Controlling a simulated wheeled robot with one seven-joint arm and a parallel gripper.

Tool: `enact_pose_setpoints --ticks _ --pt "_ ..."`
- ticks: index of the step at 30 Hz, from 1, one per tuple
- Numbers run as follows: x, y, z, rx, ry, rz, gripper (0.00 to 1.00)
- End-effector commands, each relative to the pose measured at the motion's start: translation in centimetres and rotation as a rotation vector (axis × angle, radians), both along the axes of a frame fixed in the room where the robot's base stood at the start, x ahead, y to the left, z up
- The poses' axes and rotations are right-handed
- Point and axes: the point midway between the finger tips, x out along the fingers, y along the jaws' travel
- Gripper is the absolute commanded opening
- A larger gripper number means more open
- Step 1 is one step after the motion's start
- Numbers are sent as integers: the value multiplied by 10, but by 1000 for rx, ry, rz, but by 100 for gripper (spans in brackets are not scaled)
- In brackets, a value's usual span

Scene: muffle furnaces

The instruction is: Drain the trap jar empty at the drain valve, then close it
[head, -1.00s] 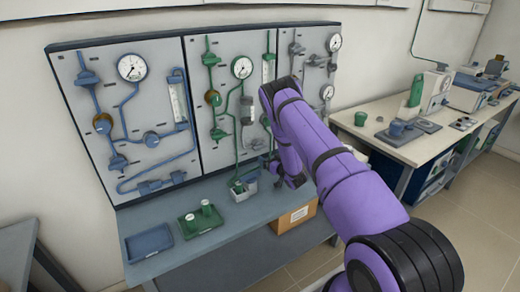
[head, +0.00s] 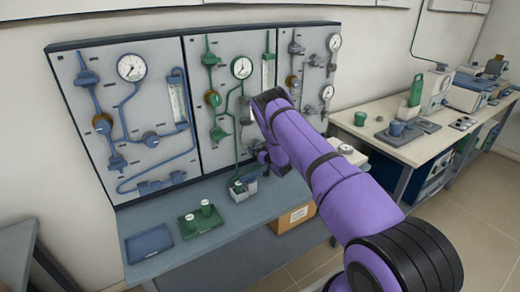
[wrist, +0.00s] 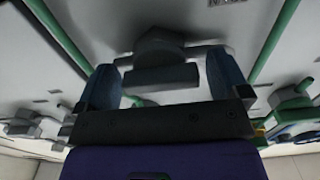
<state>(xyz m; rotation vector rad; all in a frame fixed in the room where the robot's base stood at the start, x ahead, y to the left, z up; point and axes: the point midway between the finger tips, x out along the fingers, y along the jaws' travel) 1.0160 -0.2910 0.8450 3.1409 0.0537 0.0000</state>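The green middle panel (head: 220,145) carries a small grey cylindrical body (head: 247,110) that looks like the trap jar, close to the left of my arm. My gripper (head: 262,157) is low in front of this panel, partly hidden by my arm. In the wrist view my gripper (wrist: 163,78) has its two blue fingers apart, either side of a grey fitting with a flat bar (wrist: 150,78). Small gaps show beside the bar, so I see no firm hold. I cannot tell for certain whether this fitting is the drain valve. The jar's liquid level is too small to read.
A grey holder with green-topped items (head: 243,188) stands on the bench below my gripper. A green tray (head: 200,221) with two small cups and an empty blue tray (head: 149,243) lie to the left. Green pipes (wrist: 278,40) flank the fitting. A side bench (head: 415,148) stands right.

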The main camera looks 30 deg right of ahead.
Motion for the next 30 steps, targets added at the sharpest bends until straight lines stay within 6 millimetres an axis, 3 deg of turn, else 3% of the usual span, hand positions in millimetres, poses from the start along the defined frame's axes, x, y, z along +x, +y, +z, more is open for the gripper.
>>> enact_pose_setpoints --ticks 1,5,6,17,30 --pt "0 0 0 0 0 0 82" --pt "0 0 0 0 0 0 52" --pt "0 0 0 0 0 0 48" --pt "0 0 0 -54 -2 0 49" --pt "0 1 -1 -392 -13 1 49"
